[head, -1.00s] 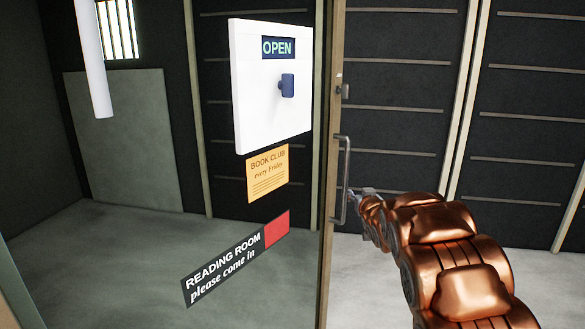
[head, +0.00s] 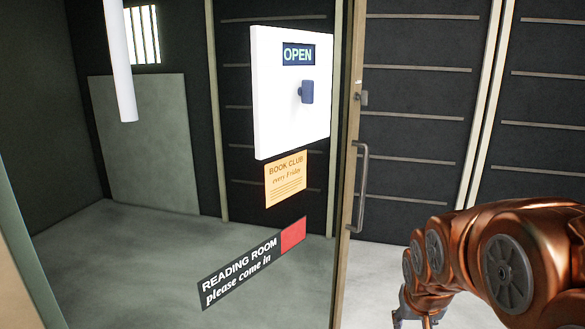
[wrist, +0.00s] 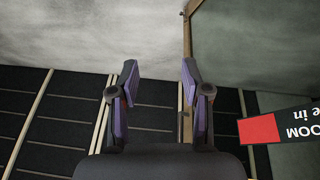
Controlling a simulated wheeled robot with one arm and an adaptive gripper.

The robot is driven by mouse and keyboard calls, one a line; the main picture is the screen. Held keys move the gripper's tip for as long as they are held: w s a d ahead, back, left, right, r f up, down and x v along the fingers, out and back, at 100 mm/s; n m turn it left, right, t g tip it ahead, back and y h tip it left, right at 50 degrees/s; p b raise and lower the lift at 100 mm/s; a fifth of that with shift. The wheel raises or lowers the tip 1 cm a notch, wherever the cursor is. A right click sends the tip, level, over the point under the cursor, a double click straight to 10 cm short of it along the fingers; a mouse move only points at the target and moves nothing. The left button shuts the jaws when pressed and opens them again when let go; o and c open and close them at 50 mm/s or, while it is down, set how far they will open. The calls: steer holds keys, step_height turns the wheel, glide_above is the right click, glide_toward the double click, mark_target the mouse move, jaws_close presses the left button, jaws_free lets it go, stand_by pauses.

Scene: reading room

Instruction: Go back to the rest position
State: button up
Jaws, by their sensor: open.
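My copper arm comes in from the right in the head view, with my gripper (head: 412,318) low at the bottom edge, right of the glass door's frame. In the wrist view my gripper (wrist: 160,80) has its two fingers apart with nothing between them. The door handle (head: 361,188) is a grey bar on the door's edge, and my gripper is clear of it, lower and to the right. In the wrist view the door's frame (wrist: 187,45) runs behind the right finger.
The glass door carries a white panel (head: 290,115) reading OPEN with a dark knob, a yellow Book Club notice (head: 286,180) and a dark Reading Room sign (head: 245,272). A white vertical tube (head: 120,60) hangs at upper left. Pale floor (head: 372,275) lies open right of the door.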

steer(key=s+a+f+g, duration=0.1)
steer(key=s+a+g, duration=0.2)
steer(key=s, duration=0.9)
steer(key=s+a+n+g+y, duration=0.1)
steer(key=s+a+g, duration=0.1)
steer(key=s, duration=1.1)
steer(key=shift+s+a+f+n+g+y, duration=0.2)
steer(key=shift+a+f+n+g+y, duration=0.1)
steer(key=shift+a+f+g, duration=0.1)
